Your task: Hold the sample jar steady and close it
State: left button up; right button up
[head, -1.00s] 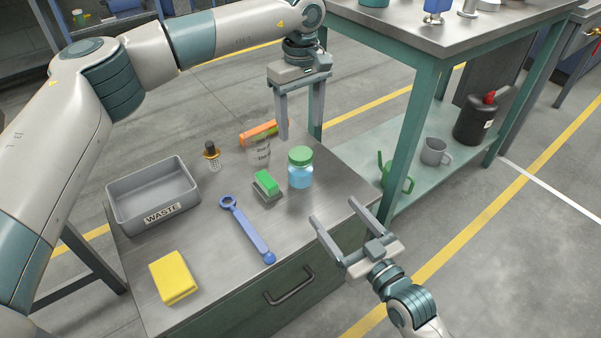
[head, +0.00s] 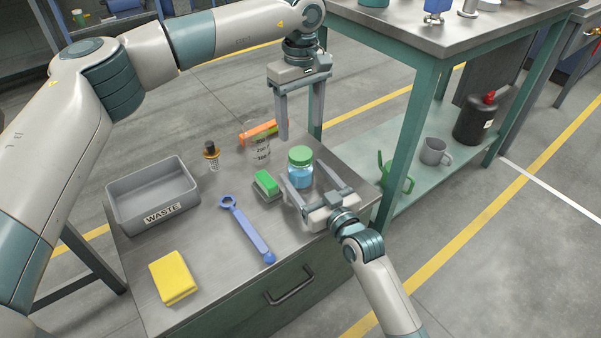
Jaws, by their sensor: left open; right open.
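The sample jar (head: 300,178) is a small clear jar with light blue contents, standing upright near the right side of the bench top. A green lid (head: 300,154) sits on its mouth; I cannot tell how tightly. My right gripper (head: 303,173) is open and low at the jar. Its two fingers reach along either side of the jar, and contact is not clear. My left gripper (head: 300,137) is open and empty, with its fingers pointing down, higher than the jar and appearing just behind it in the head view.
Close left of the jar is a green-topped grey block (head: 267,184). A beaker (head: 260,150), an orange item (head: 258,133) and a dropper bottle (head: 212,155) stand behind. A blue wrench (head: 246,229), yellow sponge (head: 173,277) and grey waste bin (head: 118,213) lie left.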

jog(key=shift+x, duration=0.95)
jog(key=shift+c, duration=0.3)
